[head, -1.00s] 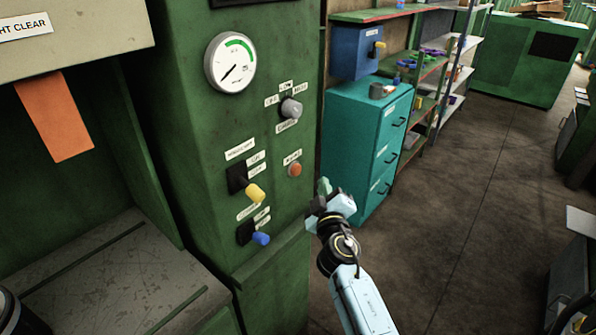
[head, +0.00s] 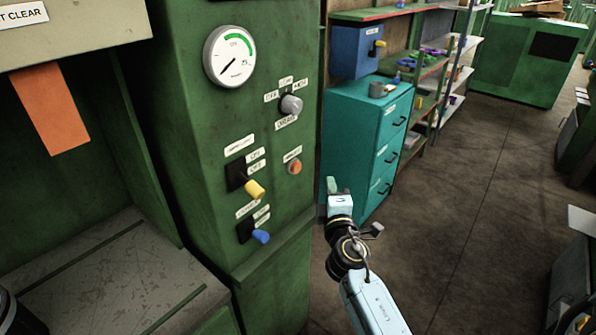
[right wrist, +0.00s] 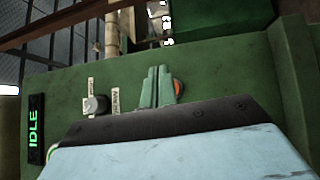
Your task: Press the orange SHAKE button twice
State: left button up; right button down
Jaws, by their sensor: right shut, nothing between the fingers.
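The orange SHAKE button (head: 294,167) is a small round button on the green machine panel, below the grey knob, under a small white label. In the right wrist view the orange button (right wrist: 177,87) is partly hidden behind my fingers. My right gripper (head: 333,186) is shut and empty, to the right of the panel and a little lower than the button in the head view. Its green fingertips (right wrist: 158,84) lie side by side and point toward the panel. I cannot tell the exact gap; no contact shows in the head view. My left gripper is not in view.
The panel also carries a gauge (head: 230,56), a grey knob (head: 291,104), a yellow-tipped lever (head: 254,189) and a blue-tipped lever (head: 260,236). A teal cabinet (head: 352,130) stands behind my right gripper. Open floor (head: 470,210) lies to the right.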

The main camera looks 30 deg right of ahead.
aim_at(296, 167)
jog(key=n, duration=0.3)
jog(key=s+n+b, duration=0.1)
jog(key=n, duration=0.3)
jog(key=s+n, duration=0.1)
jog(key=n, duration=0.2)
jog(key=shift+d+n, duration=0.3)
jog(key=shift+n, duration=0.1)
jog(key=w+a+b, duration=0.2)
jog(key=w+a, duration=0.1)
jog(key=w, duration=0.5)
jog(key=shift+w+a, duration=0.15)
jog(key=shift+a, duration=0.05)
jog(key=shift+w+f, duration=0.1)
dwell(1.5)
jog(key=shift+w+a+b, duration=0.15)
jog(key=shift+w+b, duration=0.1)
jog(key=shift+b, duration=0.1)
